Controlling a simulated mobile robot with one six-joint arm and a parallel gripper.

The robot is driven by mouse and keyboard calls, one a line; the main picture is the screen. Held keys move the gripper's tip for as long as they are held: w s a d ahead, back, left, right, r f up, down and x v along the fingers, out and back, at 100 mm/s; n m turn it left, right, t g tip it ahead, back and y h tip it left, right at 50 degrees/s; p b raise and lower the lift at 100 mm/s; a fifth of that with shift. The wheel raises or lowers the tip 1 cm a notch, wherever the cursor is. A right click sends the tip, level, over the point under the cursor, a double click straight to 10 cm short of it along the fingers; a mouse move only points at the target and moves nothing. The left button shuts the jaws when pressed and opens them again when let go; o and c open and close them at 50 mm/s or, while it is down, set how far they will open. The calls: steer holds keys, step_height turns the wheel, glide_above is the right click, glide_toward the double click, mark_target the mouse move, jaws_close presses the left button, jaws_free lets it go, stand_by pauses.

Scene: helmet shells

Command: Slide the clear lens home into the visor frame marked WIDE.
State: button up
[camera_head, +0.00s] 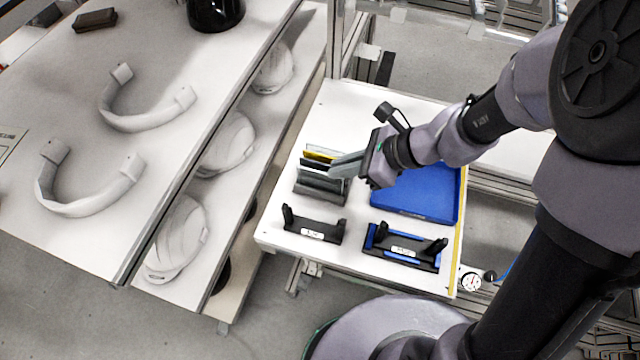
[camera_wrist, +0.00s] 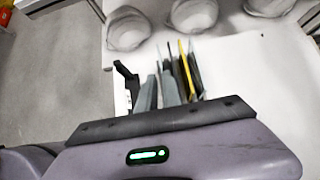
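My gripper (camera_head: 345,164) reaches left over a rack (camera_head: 320,183) on the white table; its grey fingers (camera_wrist: 159,85) stand among upright lens panels. A thin edge shows between the fingers, but I cannot tell whether they grip it. A yellow lens (camera_head: 321,153) and dark ones stand in the rack; the yellow lens (camera_wrist: 186,68) also shows in the wrist view. I cannot pick out the clear lens for certain. A black visor frame (camera_head: 313,230) stands front left, and a black frame on a blue base (camera_head: 403,247) front right. Both labels are too small to read.
A blue tray (camera_head: 425,192) lies right of the rack, partly under my arm. A dial gauge (camera_head: 470,282) is beside the table's front right corner. Shelves at left hold white helmet shells (camera_head: 180,240) and curved white pieces (camera_head: 90,190). The table's far left is bare.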

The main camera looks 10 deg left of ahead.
mark_target(325, 171)
steer(key=b+x, duration=0.2)
steer(key=x, duration=0.3)
steer(key=shift+w+a+f, duration=0.1)
steer(key=shift+w, duration=0.05)
jaws_close()
stand_by(1.2)
